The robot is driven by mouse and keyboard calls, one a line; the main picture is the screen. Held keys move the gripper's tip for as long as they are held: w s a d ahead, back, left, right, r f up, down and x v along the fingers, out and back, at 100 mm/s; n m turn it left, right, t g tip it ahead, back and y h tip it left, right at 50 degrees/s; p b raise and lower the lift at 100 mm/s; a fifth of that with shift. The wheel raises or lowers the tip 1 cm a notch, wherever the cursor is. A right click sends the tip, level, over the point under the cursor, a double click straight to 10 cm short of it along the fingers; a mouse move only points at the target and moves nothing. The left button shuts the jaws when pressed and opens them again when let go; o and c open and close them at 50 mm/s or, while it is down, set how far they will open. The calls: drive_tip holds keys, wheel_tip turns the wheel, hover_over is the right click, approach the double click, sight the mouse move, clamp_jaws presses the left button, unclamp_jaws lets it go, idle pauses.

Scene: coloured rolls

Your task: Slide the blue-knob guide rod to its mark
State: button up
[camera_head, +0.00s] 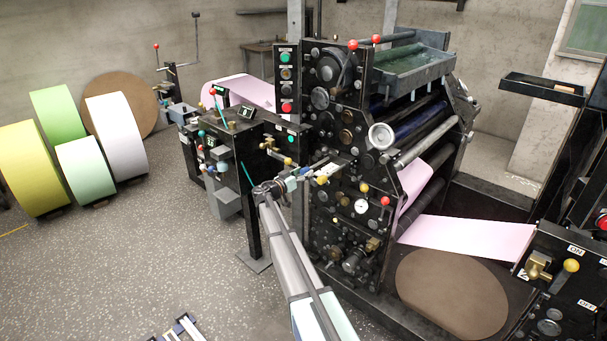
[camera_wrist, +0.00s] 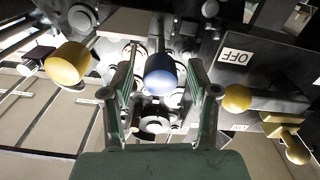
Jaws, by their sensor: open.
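The blue knob (camera_wrist: 160,76) of the guide rod shows in the centre of the wrist view, in front of metal fittings on the machine. My gripper (camera_wrist: 161,72) is open, with one green finger on each side of the knob. A gap shows between the knob and each finger, and I cannot tell how far the fingertips reach past it. In the head view my gripper (camera_head: 303,178) is at the front of the dark press (camera_head: 340,130), where the knob is too small to make out surely. The rod is mostly hidden, and I cannot pick out its mark.
Close by in the wrist view are a yellow knob (camera_wrist: 67,62) on the left, another yellow knob (camera_wrist: 237,97) on the right and a white OFF label (camera_wrist: 236,57). In the head view, coloured rolls (camera_head: 120,138) stand at the left. Open floor (camera_head: 140,240) lies in front of them.

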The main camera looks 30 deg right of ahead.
drive_tip(key=v, duration=1.1)
drive_tip(key=shift+a, duration=0.25)
drive_tip(key=s+a+f+n+g+y, duration=0.3)
drive_tip(key=s+a+f+n+y, duration=0.15)
drive_tip(key=s+f, duration=1)
drive_tip(key=s+a+f+n+g+y, duration=0.3)
drive_tip(key=s+f+n+g+y, duration=0.15)
drive_tip(key=s+f, duration=0.95)
drive_tip(key=s+a+f+g+y, duration=0.2)
drive_tip(key=s+a+f, duration=0.2)
drive_tip(key=s, duration=1)
drive_tip(key=s+a+f+n+g+y, duration=0.1)
drive_tip(key=s+a+f+g+y, duration=0.1)
drive_tip(key=s, duration=1.2)
drive_tip(key=s+a+f+n+g+y, duration=0.1)
drive_tip(key=s+a+f, duration=0.5)
drive_tip(key=s, duration=0.8)
drive_tip(key=a+g+y, duration=0.1)
drive_tip(key=y, duration=0.1)
drive_tip(key=shift+s+a+f+y, duration=0.2)
drive_tip(key=shift+s+f+y, duration=0.05)
drive_tip(key=shift+f+y, duration=0.1)
